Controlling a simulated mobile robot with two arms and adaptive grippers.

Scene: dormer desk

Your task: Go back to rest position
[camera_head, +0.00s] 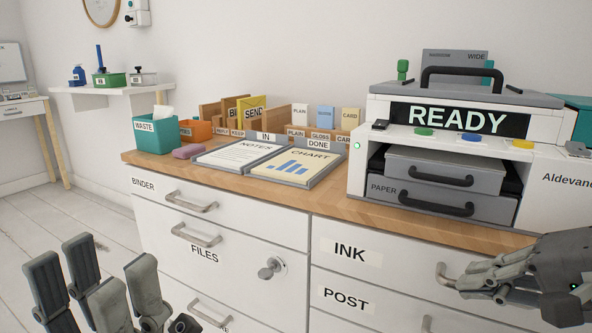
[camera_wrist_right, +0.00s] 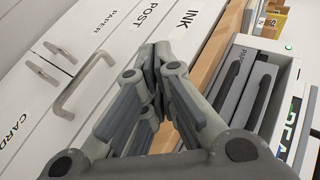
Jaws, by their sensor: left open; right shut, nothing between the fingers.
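My left gripper (camera_head: 96,290) is open and empty at the lower left of the head view, in front of the white drawer cabinet (camera_head: 216,265) and apart from it. My right gripper (camera_head: 466,285) comes in from the right edge in front of the ink drawer (camera_head: 375,257), with its fingertips overlapping the end of that drawer's handle in the picture. I cannot tell whether they touch. In the right wrist view my right gripper (camera_wrist_right: 156,60) has its fingers shut together with nothing between them, beside the counter edge.
The printer (camera_head: 452,160) reads READY on the right of the wooden counter (camera_head: 330,205). The notes tray (camera_head: 238,154), chart tray (camera_head: 296,168), pink block (camera_head: 188,152) and teal waste bin (camera_head: 155,136) stand left. Handles and a key (camera_head: 271,268) stick out from the cabinet front. Floor at left is clear.

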